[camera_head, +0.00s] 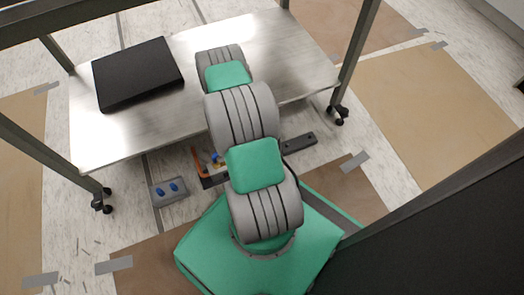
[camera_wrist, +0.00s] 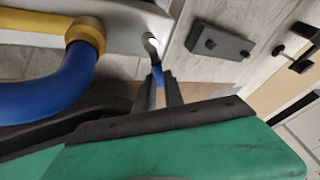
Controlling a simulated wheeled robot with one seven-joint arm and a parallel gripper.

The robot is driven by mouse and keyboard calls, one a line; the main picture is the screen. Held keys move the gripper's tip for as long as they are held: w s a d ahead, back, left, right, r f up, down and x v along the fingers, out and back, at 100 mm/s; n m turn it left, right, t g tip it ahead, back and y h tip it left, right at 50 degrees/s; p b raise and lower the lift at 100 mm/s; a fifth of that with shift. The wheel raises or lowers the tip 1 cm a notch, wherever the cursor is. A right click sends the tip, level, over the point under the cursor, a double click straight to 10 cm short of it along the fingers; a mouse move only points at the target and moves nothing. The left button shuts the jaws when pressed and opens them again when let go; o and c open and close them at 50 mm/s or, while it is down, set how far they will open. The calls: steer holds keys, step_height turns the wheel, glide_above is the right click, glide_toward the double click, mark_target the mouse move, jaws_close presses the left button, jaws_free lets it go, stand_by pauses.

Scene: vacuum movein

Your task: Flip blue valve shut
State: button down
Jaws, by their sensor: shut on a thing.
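The blue valve (camera_wrist: 158,76) shows in the wrist view as a small blue handle below a round metal fitting (camera_wrist: 151,45) on a light grey body. My gripper (camera_wrist: 160,88) has its two dark fingers at the handle, one on each side, and is shut on it. The fingers hide the handle's lower end. In the head view my own arm covers the gripper and the valve.
A thick blue hose (camera_wrist: 48,92) with a yellow collar (camera_wrist: 86,34) curves close on the left in the wrist view. A dark grey block (camera_wrist: 220,42) lies to the right. In the head view, a metal table (camera_head: 130,135) carries a black flat case (camera_head: 138,74).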

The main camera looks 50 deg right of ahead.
steer(key=shift+w, duration=0.1)
stand_by(0.3)
steer(key=c, duration=1.4)
jaws_free()
steer(key=shift+c, duration=0.2)
steer(key=p+v, duration=0.3)
steer(key=v, duration=0.4)
steer(key=shift+r, duration=0.35)
steer(key=shift+w, duration=0.15)
